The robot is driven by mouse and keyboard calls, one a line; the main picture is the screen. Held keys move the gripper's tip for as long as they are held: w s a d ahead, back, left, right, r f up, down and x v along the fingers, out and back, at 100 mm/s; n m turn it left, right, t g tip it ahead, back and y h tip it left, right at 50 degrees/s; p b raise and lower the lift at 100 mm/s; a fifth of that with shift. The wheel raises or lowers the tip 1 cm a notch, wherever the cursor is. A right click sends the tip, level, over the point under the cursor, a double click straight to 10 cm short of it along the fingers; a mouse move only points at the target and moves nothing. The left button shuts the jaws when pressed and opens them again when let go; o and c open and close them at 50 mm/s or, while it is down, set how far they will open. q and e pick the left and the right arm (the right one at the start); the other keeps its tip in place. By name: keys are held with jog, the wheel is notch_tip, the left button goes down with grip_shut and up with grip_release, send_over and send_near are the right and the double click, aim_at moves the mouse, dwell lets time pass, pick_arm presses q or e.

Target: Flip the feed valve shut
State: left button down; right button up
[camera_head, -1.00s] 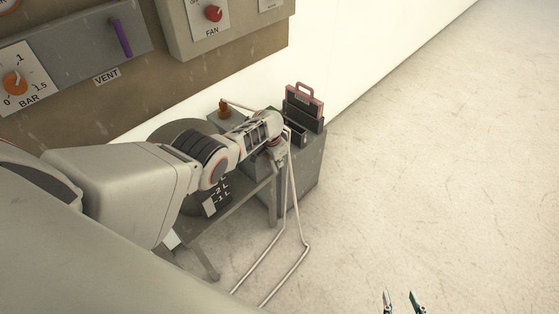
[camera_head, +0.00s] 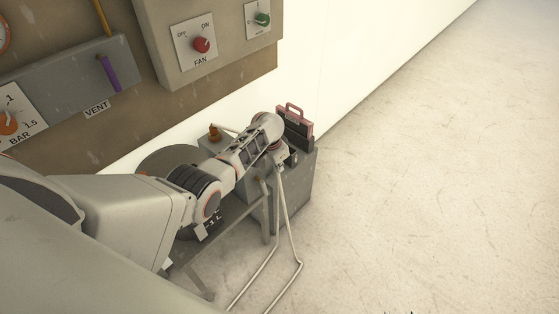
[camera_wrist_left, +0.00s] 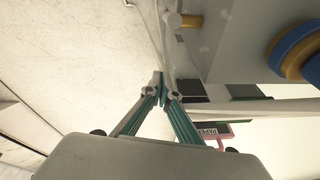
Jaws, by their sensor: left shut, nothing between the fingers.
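My left gripper (camera_wrist_left: 160,84) is shut and empty in the wrist view, its green-edged fingers meeting at the tips. In the head view my left arm reaches over the stand, and its fingers are hidden. No part is labelled as the feed valve, so I cannot tell which one it is. The wrist view shows a yellow fitting with a pale end (camera_wrist_left: 182,20) on a grey housing, and a blue and yellow round part (camera_wrist_left: 292,50). Both are apart from the fingertips in the picture. An orange fitting (camera_head: 214,133) stands behind my arm in the head view.
The wall panel carries a purple vent lever (camera_head: 109,73), a red fan knob (camera_head: 201,45), a green knob (camera_head: 263,19) and an orange bar knob (camera_head: 8,123). A pink-framed case (camera_head: 294,119) stands beyond my wrist. A bent pale rail (camera_head: 296,262) stands in front. Floor at right is clear.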

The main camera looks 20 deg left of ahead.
pick_arm(q)
jog(key=shift+d+r, duration=0.1)
jog(key=shift+r, duration=1.25)
pick_arm(e)
jog(key=shift+w+r, duration=0.5)
jog(key=shift+w, duration=0.25)
pick_arm(q)
jog(key=shift+w, duration=0.1)
pick_arm(e)
jog(key=shift+s+f, duration=0.15)
jog(key=shift+s, duration=0.1)
